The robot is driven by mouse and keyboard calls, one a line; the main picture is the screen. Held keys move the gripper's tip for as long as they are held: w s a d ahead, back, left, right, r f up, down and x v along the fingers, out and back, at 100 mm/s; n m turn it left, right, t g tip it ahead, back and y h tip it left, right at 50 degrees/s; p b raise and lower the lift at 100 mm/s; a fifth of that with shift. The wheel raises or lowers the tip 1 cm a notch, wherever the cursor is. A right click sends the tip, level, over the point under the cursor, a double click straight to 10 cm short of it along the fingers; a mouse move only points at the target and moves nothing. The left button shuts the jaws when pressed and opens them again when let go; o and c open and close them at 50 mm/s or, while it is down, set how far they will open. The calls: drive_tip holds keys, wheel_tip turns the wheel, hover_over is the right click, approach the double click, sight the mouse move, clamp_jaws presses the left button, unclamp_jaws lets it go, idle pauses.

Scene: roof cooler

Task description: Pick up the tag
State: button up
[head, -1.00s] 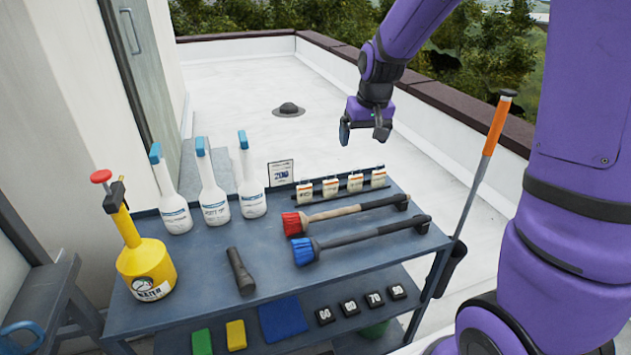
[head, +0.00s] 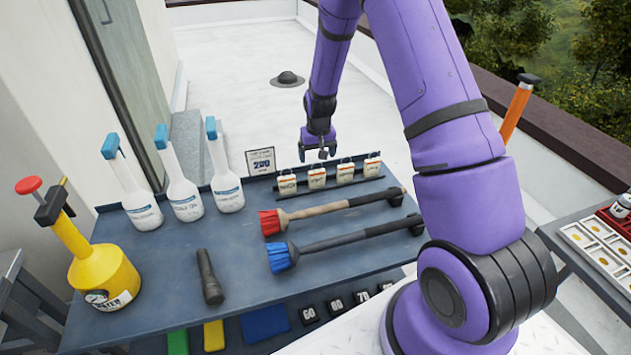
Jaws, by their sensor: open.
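Several small white tags with orange-and-dark print stand in a row on a dark rail at the back of the blue-grey table (head: 170,290). They run from the leftmost tag (head: 287,186) through the second tag (head: 317,179) and third tag (head: 345,173) to the rightmost tag (head: 372,168). My gripper (head: 318,155) points down, open and empty, just above the row, nearest the second tag in the picture. I cannot tell its exact depth relative to the tags. Nothing hides the tags' fronts.
A framed sign (head: 260,162), spray bottles (head: 228,190), a black torch (head: 209,277) and a yellow sprayer (head: 105,275) stand or lie to the left. Another table (head: 570,270) is at right.

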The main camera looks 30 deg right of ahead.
sight(317, 171)
drive_tip(key=shift+w+d+f, duration=0.1)
drive_tip(key=shift+w+f, duration=0.05)
drive_tip(key=shift+f, duration=1.7)
drive_tip(key=shift+w+d+f, duration=0.1)
drive_tip(key=shift+f, duration=1.7)
drive_tip(key=c, duration=1.2)
